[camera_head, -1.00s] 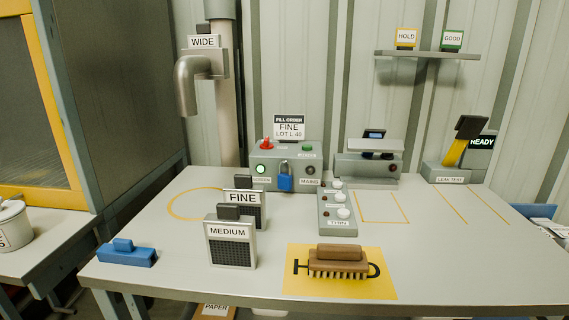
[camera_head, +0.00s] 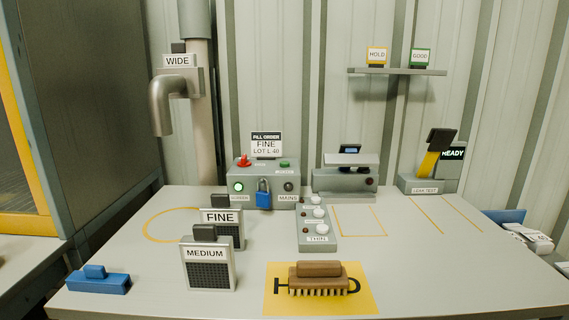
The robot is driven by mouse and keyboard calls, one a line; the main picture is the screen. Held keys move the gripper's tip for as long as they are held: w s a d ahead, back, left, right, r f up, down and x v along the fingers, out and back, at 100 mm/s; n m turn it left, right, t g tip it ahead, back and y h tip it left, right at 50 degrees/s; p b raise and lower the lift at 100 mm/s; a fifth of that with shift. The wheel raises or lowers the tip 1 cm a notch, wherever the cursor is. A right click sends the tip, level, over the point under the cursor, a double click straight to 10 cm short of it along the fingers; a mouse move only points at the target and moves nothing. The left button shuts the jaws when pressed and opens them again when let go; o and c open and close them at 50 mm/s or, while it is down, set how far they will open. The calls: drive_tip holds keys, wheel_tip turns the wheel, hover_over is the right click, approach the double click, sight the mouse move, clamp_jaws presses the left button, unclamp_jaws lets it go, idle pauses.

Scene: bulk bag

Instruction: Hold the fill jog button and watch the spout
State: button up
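The grey spout (camera_head: 166,105) is a bent pipe at the upper left, with its mouth pointing down above the table. A plate marked WIDE (camera_head: 179,61) sits at its top. A grey control box (camera_head: 262,176) at the back of the table has a lit green light, a red switch, a green button and a blue padlock (camera_head: 263,197). A small panel (camera_head: 316,242) marked THIN has several white knobs or buttons with dark red lamps beside them. I cannot read which one is the fill jog button. My gripper is not in view.
FINE (camera_head: 222,222) and MEDIUM (camera_head: 208,264) screens stand front left. A brush (camera_head: 318,279) lies on a yellow mat (camera_head: 276,306). A blue block (camera_head: 98,282) is at the left. A leak test unit (camera_head: 427,184) and a scale-like unit (camera_head: 344,181) stand behind. The right tabletop is clear.

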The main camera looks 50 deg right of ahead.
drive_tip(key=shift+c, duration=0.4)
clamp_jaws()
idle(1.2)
